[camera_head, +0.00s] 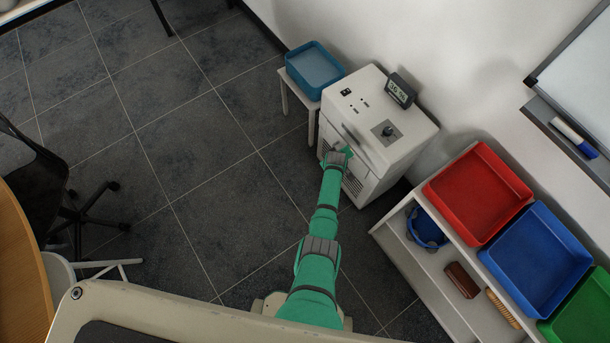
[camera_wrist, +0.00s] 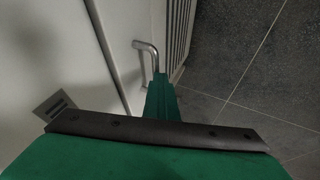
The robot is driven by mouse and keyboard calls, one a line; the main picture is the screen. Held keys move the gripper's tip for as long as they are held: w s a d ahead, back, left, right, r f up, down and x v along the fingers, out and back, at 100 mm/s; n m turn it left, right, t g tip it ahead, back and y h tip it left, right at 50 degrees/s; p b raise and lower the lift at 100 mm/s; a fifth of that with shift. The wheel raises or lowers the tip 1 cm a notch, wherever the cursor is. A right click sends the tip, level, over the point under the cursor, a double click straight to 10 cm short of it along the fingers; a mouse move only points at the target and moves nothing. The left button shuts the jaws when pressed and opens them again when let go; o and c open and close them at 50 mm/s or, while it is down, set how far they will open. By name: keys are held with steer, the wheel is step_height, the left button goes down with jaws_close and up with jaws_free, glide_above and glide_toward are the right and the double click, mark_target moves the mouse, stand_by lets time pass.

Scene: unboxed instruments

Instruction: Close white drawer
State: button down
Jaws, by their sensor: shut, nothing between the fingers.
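The white drawer unit (camera_head: 385,120) stands against the wall, a boxy white cabinet with a vented front. In the wrist view, a pale strip (camera_wrist: 125,45) lies between a dark seam and a bent metal bar handle (camera_wrist: 147,48). How far the drawer stands out is hard to tell. My gripper (camera_head: 342,152) is at the front of the cabinet, partly hiding it. In the wrist view, my green fingers (camera_wrist: 160,90) are shut and empty, with their tips close beside the lower end of the handle; contact is unclear.
A small digital display (camera_head: 400,90) and a dark knob (camera_head: 386,130) are on top of the cabinet. A blue tray (camera_head: 314,68) sits on a small stand to its left. A shelf with red (camera_head: 478,194) and blue (camera_head: 536,258) trays stands to the right. Tiled floor in front is clear.

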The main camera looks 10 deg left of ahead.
steer(key=shift+w+r, duration=0.15)
steer(key=shift+w, duration=0.05)
steer(key=s+a+r, duration=0.3)
steer(key=s+r, duration=0.5)
steer(key=r, duration=0.1)
steer(key=shift+s+a, duration=0.15)
steer(key=shift+s, duration=0.25)
steer(key=shift+f, duration=0.1)
